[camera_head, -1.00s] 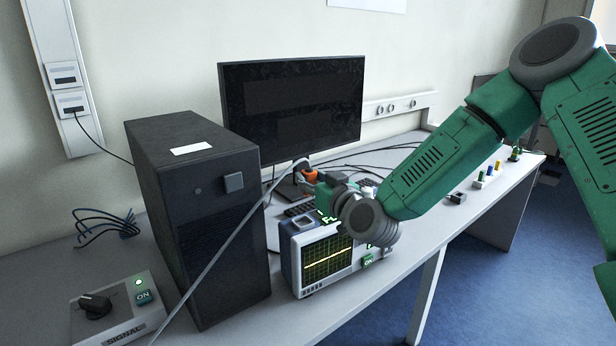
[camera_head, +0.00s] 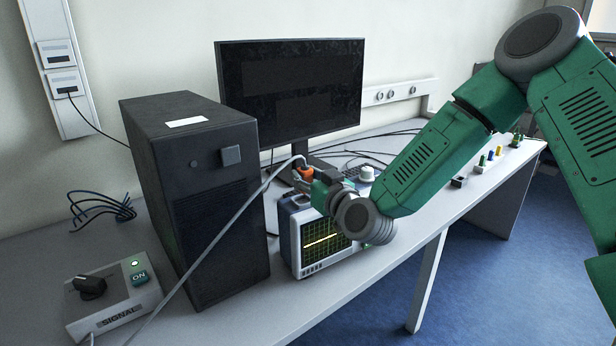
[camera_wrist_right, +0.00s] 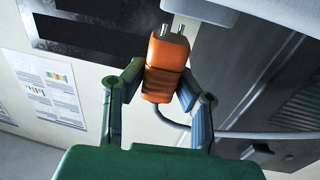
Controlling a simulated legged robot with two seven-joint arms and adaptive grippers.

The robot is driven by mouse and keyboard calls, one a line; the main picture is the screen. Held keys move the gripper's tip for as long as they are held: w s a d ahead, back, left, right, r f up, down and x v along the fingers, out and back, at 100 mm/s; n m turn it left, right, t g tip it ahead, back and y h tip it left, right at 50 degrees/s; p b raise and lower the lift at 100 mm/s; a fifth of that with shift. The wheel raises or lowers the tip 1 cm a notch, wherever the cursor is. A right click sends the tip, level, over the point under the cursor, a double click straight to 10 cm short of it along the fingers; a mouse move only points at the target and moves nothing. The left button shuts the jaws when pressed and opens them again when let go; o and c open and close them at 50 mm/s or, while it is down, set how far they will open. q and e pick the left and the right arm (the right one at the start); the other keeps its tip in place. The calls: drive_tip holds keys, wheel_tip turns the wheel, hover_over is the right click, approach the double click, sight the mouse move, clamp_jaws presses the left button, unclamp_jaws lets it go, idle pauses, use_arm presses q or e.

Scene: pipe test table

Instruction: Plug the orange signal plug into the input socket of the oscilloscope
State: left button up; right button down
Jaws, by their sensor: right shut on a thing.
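The orange signal plug (camera_head: 305,172) is in the jaws of my right gripper (camera_head: 308,178), above the oscilloscope's back top edge. In the right wrist view the plug (camera_wrist_right: 163,68) sits between the two fingers of the gripper (camera_wrist_right: 160,85), its two metal pins pointing away from the palm. The oscilloscope (camera_head: 323,240) stands on the table with a lit trace on its screen. My arm covers its right side, and I cannot make out the input socket. A grey cable (camera_head: 236,217) runs from the plug down towards the lower left. My left gripper is not in view.
A black computer tower (camera_head: 215,225) stands close left of the oscilloscope. A monitor (camera_head: 290,95) stands behind. The signal box (camera_head: 112,297), with a green light, is at the lower left. Several small coloured parts (camera_head: 490,157) stand at the table's far right end.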

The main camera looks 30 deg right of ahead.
drive_tip(key=shift+a+r, duration=0.15)
drive_tip(key=shift+a, duration=0.5)
drive_tip(key=shift+a+r, duration=0.15)
drive_tip(key=shift+a, duration=0.5)
drive_tip(key=shift+s+d+f, duration=0.1)
drive_tip(key=shift+d+f, duration=0.15)
drive_tip(key=shift+d, duration=0.4)
drive_tip(key=shift+a, duration=0.15)
drive_tip(key=shift+a+r, duration=0.2)
drive_tip(key=shift+a, duration=0.4)
drive_tip(key=shift+d, duration=0.3)
drive_tip(key=shift+d+f, duration=0.15)
drive_tip(key=shift+d, duration=0.85)
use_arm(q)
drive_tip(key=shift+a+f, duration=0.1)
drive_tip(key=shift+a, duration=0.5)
use_arm(e)
drive_tip(key=shift+a, duration=0.45)
